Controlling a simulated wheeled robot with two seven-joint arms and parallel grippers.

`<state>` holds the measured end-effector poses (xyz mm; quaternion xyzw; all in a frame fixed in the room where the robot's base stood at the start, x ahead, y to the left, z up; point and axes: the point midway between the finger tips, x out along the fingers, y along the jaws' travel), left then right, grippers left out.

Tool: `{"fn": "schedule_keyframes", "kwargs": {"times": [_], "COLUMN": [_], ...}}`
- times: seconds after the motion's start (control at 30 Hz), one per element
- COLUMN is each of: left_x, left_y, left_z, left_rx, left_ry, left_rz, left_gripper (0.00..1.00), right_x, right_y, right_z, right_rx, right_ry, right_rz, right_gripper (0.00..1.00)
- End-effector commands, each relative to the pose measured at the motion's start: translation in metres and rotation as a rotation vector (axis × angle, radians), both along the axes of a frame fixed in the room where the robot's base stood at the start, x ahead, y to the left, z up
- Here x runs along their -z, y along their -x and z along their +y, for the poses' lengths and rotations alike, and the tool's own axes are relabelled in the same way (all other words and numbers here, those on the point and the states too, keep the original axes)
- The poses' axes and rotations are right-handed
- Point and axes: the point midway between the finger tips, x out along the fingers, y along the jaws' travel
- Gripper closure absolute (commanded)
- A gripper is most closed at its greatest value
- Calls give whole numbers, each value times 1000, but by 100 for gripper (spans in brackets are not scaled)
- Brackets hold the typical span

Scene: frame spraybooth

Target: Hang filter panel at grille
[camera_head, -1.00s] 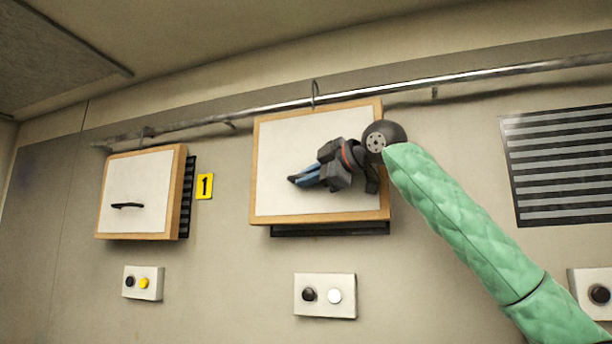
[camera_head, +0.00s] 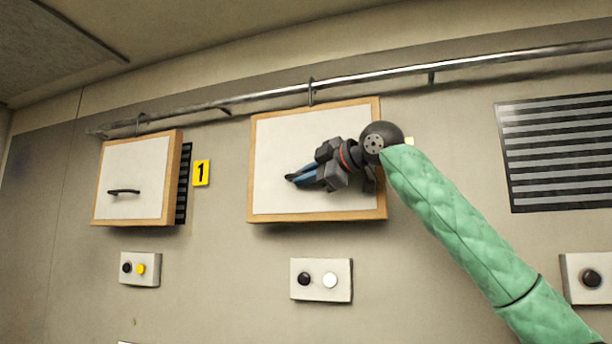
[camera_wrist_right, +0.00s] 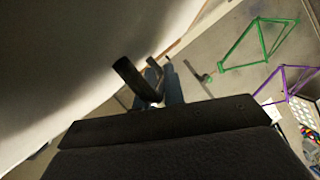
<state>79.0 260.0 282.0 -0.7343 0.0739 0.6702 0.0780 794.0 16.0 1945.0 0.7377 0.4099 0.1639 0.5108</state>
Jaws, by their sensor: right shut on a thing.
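The filter panel (camera_head: 285,140), white with a wooden frame, is upright at the wall below the rail (camera_head: 400,75). My right gripper (camera_head: 300,177) is shut on its handle, which the fingers mostly hide in the head view. In the right wrist view a dark handle (camera_wrist_right: 135,80) stands off the pale panel face (camera_wrist_right: 60,60). A hook (camera_head: 311,91) at the panel's top edge meets the rail; I cannot tell if it bears the weight. No grille shows around this panel. My left gripper is out of view.
Another panel (camera_head: 132,185) with a black handle hangs at left, over a dark grille (camera_head: 184,182) beside yellow sign 1 (camera_head: 201,172). A bare grille (camera_head: 560,150) is at right. Button boxes (camera_head: 321,280) sit below. A green frame (camera_wrist_right: 262,45) shows in the wrist view.

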Motion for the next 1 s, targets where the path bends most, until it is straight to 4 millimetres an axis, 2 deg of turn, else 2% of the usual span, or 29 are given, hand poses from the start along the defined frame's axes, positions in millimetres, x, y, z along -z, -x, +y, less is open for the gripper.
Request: {"fn": "schedule_keyframes", "kwargs": {"times": [0.07, 0.1, 0.2, 0.23, 0.57, 0.87, 0.97, 1.0], "left_x": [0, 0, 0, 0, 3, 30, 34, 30], "left_y": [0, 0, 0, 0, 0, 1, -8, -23], "left_z": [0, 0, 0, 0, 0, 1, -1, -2], "left_rx": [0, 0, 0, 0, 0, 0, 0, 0], "left_ry": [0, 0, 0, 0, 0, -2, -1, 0], "left_rz": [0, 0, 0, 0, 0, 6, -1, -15], "left_gripper": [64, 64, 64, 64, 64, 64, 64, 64], "right_x": [-1, -1, -1, -1, 1, -3, -7, -8], "right_y": [0, 0, 0, 0, 1, 25, 35, 37], "right_z": [0, 0, 0, 0, -2, -32, -44, -47], "right_rx": [0, 0, 0, 0, 1, 1, 1, 1], "right_ry": [0, 0, -1, -1, 0, -1, -1, -1], "right_rz": [-1, -1, -1, -1, 0, -3, -1, -1], "right_gripper": [100, 85, 66, 64, 64, 64, 64, 64]}}
